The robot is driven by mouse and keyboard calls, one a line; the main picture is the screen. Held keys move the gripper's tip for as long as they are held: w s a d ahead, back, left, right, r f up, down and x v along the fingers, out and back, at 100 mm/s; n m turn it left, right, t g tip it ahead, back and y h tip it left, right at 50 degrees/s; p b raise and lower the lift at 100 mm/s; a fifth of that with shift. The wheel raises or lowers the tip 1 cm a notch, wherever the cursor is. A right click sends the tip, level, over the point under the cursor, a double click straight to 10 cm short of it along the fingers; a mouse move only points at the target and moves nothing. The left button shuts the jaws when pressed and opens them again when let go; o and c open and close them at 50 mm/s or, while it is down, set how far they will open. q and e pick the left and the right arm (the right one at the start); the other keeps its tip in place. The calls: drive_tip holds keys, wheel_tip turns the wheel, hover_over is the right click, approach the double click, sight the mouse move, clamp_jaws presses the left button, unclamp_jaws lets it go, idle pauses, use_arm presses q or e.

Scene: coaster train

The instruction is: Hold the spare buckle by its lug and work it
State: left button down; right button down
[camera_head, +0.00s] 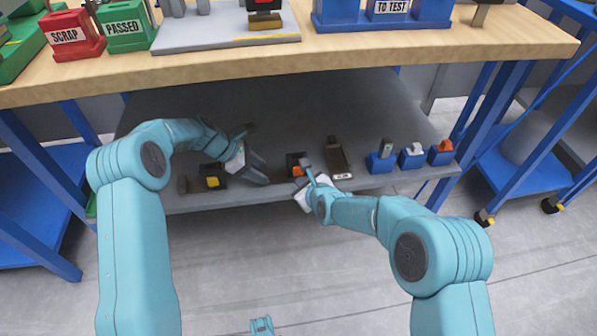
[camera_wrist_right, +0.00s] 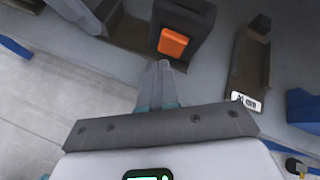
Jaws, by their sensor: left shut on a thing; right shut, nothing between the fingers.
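The spare buckle (camera_head: 291,160) is a dark block with an orange button (camera_wrist_right: 173,43) on the shelf under the bench. My left gripper (camera_head: 262,173) is at the buckle's left, shut on what seems to be its lug; the grip itself is hard to make out. Part of the left gripper shows at the top left of the right wrist view (camera_wrist_right: 88,14). My right gripper (camera_wrist_right: 160,66) is shut and empty. Its fingertips are just short of the orange button in the right wrist view; I cannot tell whether they touch the buckle.
A dark buckle with a yellow button (camera_head: 212,182) sits left on the shelf (camera_head: 350,112). A long brown holder (camera_head: 337,157) stands to the right, then several blue blocks with grey, white and orange tops (camera_head: 440,155). The bench top (camera_head: 350,50) overhangs the shelf.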

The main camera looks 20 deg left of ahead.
drive_tip(key=shift+w, duration=0.1)
drive_tip(key=shift+w+a, duration=0.2)
drive_tip(key=shift+w, duration=0.05)
drive_tip(key=shift+w+a, duration=0.3)
drive_tip(key=shift+w, duration=0.15)
idle(0.8)
drive_tip(key=shift+s+d, duration=0.5)
drive_tip(key=shift+s, duration=0.3)
drive_tip(key=shift+s, duration=0.1)
drive_tip(key=s+d, duration=0.1)
drive_tip(key=s, duration=0.1)
drive_tip(key=s+d, duration=0.1)
drive_tip(key=s, duration=0.1)
drive_tip(key=shift+d, duration=0.3)
